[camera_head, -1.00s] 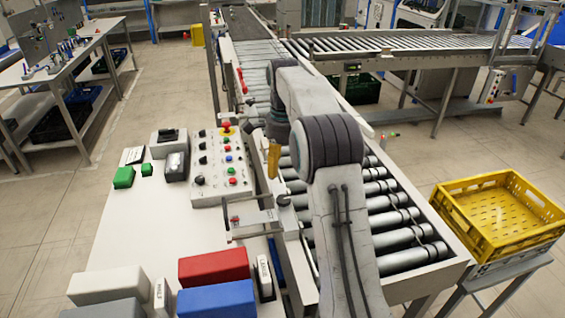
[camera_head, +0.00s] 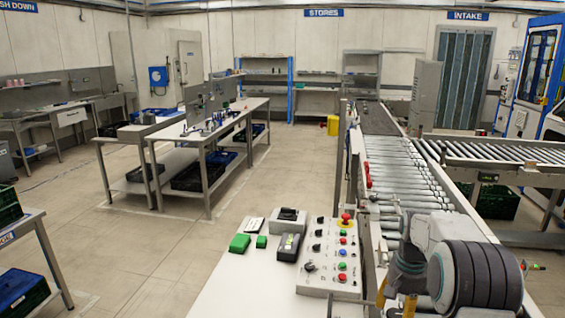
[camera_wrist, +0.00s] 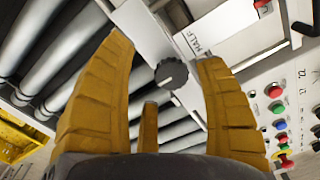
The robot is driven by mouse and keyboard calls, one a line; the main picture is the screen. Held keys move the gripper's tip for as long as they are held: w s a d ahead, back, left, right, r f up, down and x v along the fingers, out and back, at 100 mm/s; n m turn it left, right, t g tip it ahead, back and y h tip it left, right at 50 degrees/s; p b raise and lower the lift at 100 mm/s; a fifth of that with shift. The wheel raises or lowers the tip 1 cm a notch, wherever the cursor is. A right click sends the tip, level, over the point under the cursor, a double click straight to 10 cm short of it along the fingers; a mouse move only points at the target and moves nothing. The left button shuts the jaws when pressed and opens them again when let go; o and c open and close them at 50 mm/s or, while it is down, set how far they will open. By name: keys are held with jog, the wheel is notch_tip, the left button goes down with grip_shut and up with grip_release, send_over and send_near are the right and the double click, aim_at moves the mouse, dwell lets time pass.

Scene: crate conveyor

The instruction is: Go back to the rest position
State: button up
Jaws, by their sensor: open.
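My gripper (camera_wrist: 164,55) is open and empty in the wrist view. Its ochre fingers stand apart with a dark knob (camera_wrist: 171,74) showing between them. The knob sits on a pale panel marked "HALF", beside the steel rollers (camera_wrist: 45,55). I cannot tell whether a finger touches anything. In the head view, my gripper (camera_head: 396,300) is at the bottom edge, right of the control box (camera_head: 328,280). Its fingertips are cut off there. My arm's grey links fill the lower right corner.
The roller conveyor (camera_head: 400,170) runs away from me, with a crossing conveyor (camera_head: 500,155) at right. A white worktop (camera_head: 215,290) holds green blocks (camera_head: 240,243) and a dark device (camera_head: 288,247). Workbenches (camera_head: 205,140) stand at left. Open floor (camera_head: 160,240) lies between.

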jog(key=s+a+r+n, duration=0.2)
jog(key=s+a, duration=0.1)
jog(key=s, duration=0.6)
jog(key=s+a+r+n+t, duration=0.1)
jog(key=s+a, duration=0.2)
jog(key=s, duration=0.6)
jog(key=s+a+r+n, duration=0.2)
jog(key=s+a, duration=0.1)
jog(key=s, duration=0.6)
jog(key=r+t, duration=0.1)
jog(key=s+a+r+t, duration=0.1)
jog(key=r, duration=0.1)
jog(key=s+r+n+t, duration=0.1)
jog(key=r, duration=0.1)
jog(key=shift+a+r+t, duration=0.2)
jog(key=shift+a+t, duration=0.1)
jog(key=shift+t, duration=0.1)
